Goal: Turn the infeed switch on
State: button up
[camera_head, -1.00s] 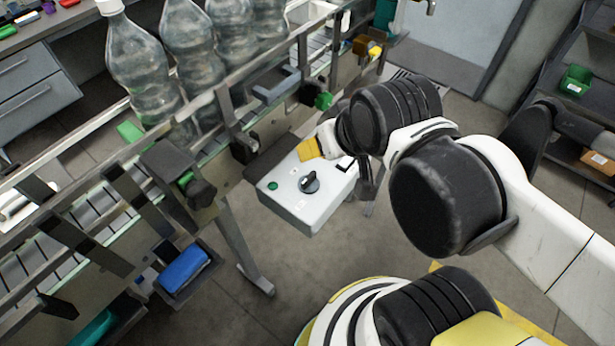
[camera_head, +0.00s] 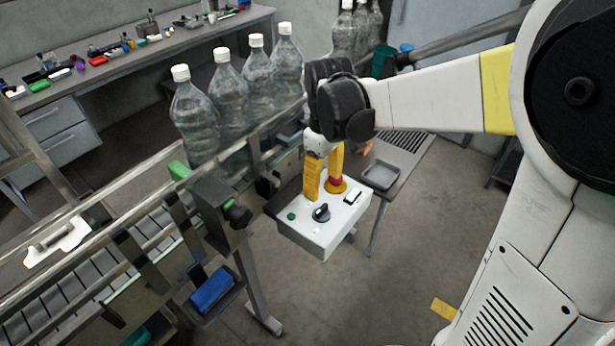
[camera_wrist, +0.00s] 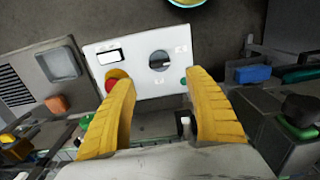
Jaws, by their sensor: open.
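A white control box (camera_head: 318,240) hangs beside the conveyor. On its face are a black rotary knob (camera_head: 321,213), a green button (camera_head: 291,216), a small rocker switch (camera_head: 353,196) and a red button on a yellow collar (camera_head: 337,181). I cannot read which control is labelled infeed. My gripper (camera_head: 324,188) is above the back edge of the box with its yellow fingers pointing down, open and empty. In the wrist view the knob (camera_wrist: 159,61) shows beyond the gap between the spread fingertips (camera_wrist: 161,80). The left finger partly covers the red button (camera_wrist: 115,77).
The conveyor rail (camera_head: 150,210) with several clear bottles (camera_head: 228,105) runs along the left of the box. A blue block (camera_head: 212,290) lies in a holder below. A grey tray (camera_head: 381,176) stands right of the box. Floor in front is open.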

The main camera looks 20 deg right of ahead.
aim_at(322, 208)
notch_tip(322, 208, down, 10)
jog(key=shift+b, duration=1.15)
jog(key=c, duration=1.2)
